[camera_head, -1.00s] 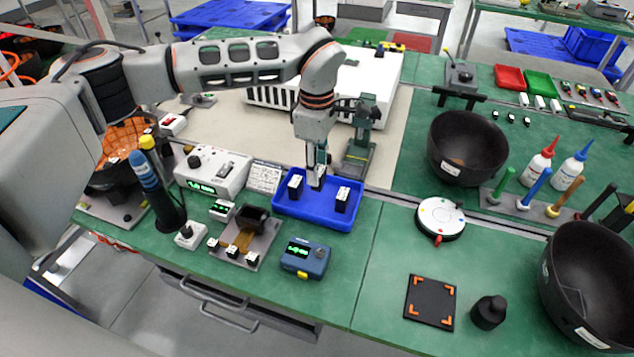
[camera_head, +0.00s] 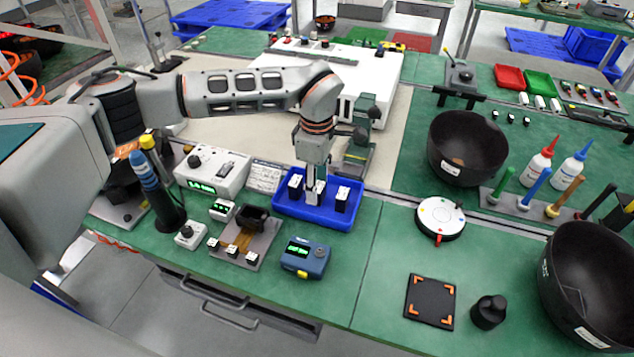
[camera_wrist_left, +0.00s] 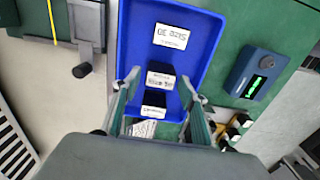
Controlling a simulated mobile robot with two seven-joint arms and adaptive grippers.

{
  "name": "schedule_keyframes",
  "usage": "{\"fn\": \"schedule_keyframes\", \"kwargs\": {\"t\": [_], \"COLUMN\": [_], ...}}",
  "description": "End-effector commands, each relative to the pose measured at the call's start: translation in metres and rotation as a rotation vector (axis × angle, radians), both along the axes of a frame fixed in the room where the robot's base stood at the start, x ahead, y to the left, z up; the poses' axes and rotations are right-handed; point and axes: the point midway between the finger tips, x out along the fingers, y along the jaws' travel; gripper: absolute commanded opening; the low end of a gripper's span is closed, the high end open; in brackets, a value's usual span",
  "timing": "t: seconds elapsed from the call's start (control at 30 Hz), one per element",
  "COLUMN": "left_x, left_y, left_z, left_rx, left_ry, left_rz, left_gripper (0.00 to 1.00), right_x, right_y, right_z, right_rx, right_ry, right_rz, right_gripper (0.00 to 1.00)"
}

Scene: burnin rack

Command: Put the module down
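My left gripper (camera_head: 313,187) points down over the blue tray (camera_head: 277,207). In the left wrist view its two fingers (camera_wrist_left: 161,76) are apart, one on each side of a dark module with a white label (camera_wrist_left: 160,80), with gaps visible between fingers and module. That module appears to stand in the tray. Another white-topped module (camera_head: 295,183) stands toward the tray's left end, and one (camera_head: 343,195) toward its right end. They also show in the left wrist view, one far (camera_wrist_left: 170,38) and one near (camera_wrist_left: 153,106). My right gripper is not in view.
A blue meter (camera_head: 305,258) and a fixture plate (camera_head: 245,245) with small modules are in front of the tray. A grey-white instrument (camera_head: 212,172) stands left of it. A round dial (camera_head: 440,218) and black bowls (camera_head: 467,148) are to the right. Green bench between tray and dial is clear.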

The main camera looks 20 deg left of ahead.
Motion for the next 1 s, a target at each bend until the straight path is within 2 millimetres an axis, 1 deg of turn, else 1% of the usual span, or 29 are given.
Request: {"fn": "schedule_keyframes", "kwargs": {"t": [0.33, 0.47, 0.57, 0.8, 0.9, 1.0], "left_x": [0.000, 0.001, 0.001, 0.001, 0.001, 0.001], "left_y": [0.000, 0.000, 0.000, 0.000, 0.000, 0.000], "left_z": [0.002, 0.011, 0.027, 0.077, 0.095, 0.109], "left_rx": [0.000, 0.000, 0.000, 0.001, 0.001, 0.001], "left_ry": [-0.001, -0.003, -0.005, -0.005, -0.005, -0.003], "left_rz": [-0.001, -0.001, -0.001, 0.000, -0.001, -0.001], "left_gripper": [0.47, 0.47, 0.47, 0.47, 0.47, 0.47], "right_x": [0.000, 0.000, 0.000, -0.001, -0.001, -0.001], "right_y": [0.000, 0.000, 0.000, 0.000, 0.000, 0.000], "right_z": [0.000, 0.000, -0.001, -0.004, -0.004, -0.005], "right_rx": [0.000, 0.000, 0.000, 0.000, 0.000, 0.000], "right_ry": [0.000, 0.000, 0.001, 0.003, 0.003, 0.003], "right_rz": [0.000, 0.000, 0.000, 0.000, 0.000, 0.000], "right_gripper": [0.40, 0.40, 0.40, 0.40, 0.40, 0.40]}}
